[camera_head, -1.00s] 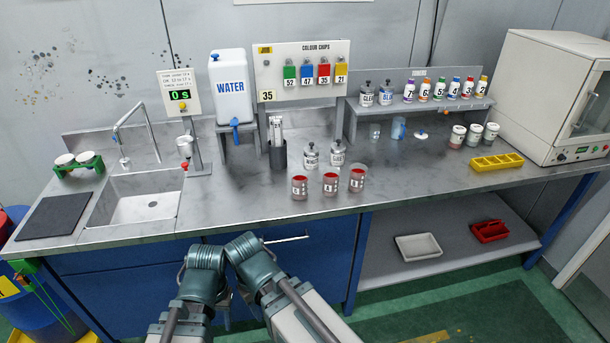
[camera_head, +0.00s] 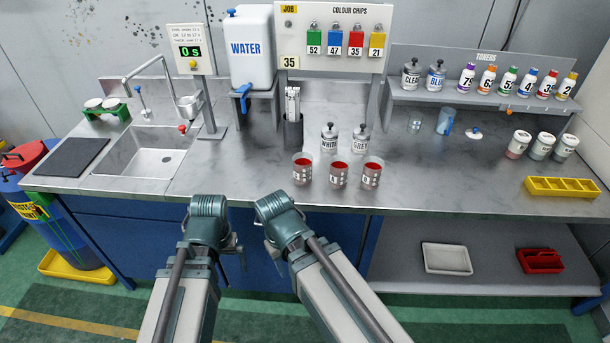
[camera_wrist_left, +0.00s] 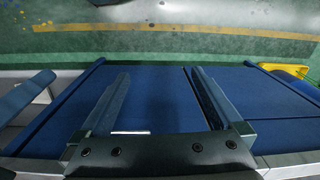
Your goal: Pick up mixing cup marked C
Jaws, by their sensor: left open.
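Three clear mixing cups with red contents and pale label marks stand upright in a row near the bench's front edge in the head view: a left cup (camera_head: 302,169), a middle cup (camera_head: 339,174) and a right cup (camera_head: 372,173). Their letters are too small to read surely, so I cannot tell which is C. My left gripper (camera_wrist_left: 160,74) is open and empty in the left wrist view, in front of blue cabinet fronts. In the head view it is largely hidden by its arm, below the bench edge and apart from the cups. My right gripper's jaws are not clear.
WHITE (camera_head: 329,139) and GREY (camera_head: 361,140) jars stand just behind the cups. A dark holder (camera_head: 293,133) stands left of them. The sink (camera_head: 148,155) is at left, a yellow tray (camera_head: 562,187) at right. The bench between cups and tray is clear.

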